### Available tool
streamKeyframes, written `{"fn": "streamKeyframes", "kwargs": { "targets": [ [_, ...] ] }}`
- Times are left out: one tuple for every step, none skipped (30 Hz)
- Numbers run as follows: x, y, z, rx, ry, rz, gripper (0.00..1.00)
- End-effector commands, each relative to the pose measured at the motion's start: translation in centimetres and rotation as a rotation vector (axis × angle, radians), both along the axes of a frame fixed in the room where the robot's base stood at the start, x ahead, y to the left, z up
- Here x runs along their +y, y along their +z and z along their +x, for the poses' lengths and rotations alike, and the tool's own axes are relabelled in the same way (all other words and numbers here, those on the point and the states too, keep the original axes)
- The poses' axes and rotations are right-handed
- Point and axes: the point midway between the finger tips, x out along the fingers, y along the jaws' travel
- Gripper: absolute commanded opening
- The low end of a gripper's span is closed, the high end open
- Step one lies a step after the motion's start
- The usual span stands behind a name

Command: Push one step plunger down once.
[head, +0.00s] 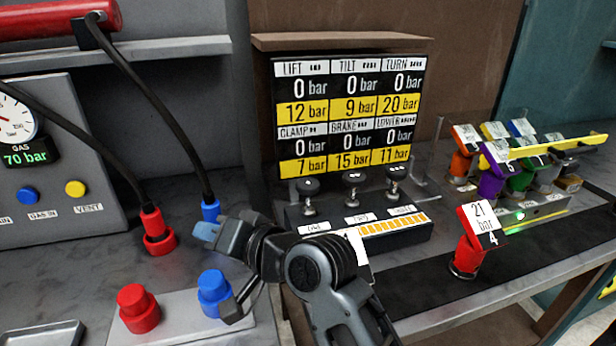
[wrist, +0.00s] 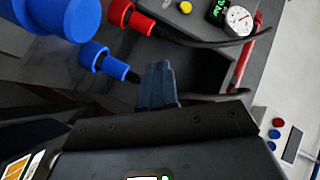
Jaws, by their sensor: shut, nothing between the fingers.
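Three black-knobbed step plungers stand in a row on a dark block (head: 375,238) in the head view: the left one (head: 309,187), the middle one (head: 353,180) and the right one (head: 396,175). All three knobs stand up above the block at about the same height. Their small labels below are hard to read. My gripper (head: 204,232) is shut and empty, left of the plunger block and apart from it, pointing left near the blue hose plug. In the wrist view my closed fingers (wrist: 159,84) touch nothing visible; no plunger shows there.
A board (head: 348,115) above the plungers reads 0 bar in every black field. A blue hose plug (head: 211,211), a red hose plug (head: 156,226), and red (head: 138,309) and blue (head: 214,292) capped fittings lie left. A red "21 bar" piece (head: 473,250) stands right.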

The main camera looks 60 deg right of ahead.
Motion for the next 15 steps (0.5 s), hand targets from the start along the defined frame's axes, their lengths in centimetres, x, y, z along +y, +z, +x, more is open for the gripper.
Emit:
{"fn": "streamKeyframes", "kwargs": {
  "targets": [
    [-2.1, 2.0, 0.9, -0.004, 0.0, -0.003, 0.0],
    [-3.0, 2.8, 1.3, 0.001, 0.006, -0.002, 0.0],
    [-4.3, 3.7, 1.7, 0.013, 0.014, 0.002, 0.0],
    [-5.2, 4.4, 1.9, 0.024, 0.018, 0.001, 0.0],
    [-6.2, 5.1, 2.1, 0.035, 0.024, 0.001, 0.0],
    [-7.5, 5.9, 2.2, 0.055, 0.03, -0.002, 0.0],
    [-8.5, 6.5, 2.2, 0.072, 0.034, -0.005, 0.0],
    [-9.5, 7.1, 2.1, 0.091, 0.038, -0.009, 0.0],
    [-10.9, 7.8, 1.8, 0.119, 0.039, -0.016, 0.0],
    [-11.9, 8.3, 1.6, 0.145, 0.039, -0.021, 0.0],
    [-12.9, 8.7, 1.2, 0.171, 0.039, -0.025, 0.0],
    [-14.3, 9.2, 0.7, 0.209, 0.036, -0.033, 0.0],
    [-15.3, 9.5, 0.2, 0.239, 0.032, -0.038, 0.0],
    [-16.3, 9.8, -0.4, 0.269, 0.029, -0.042, 0.0],
    [-17.5, 10.1, -1.2, 0.311, 0.021, -0.048, 0.0]
  ]
}}
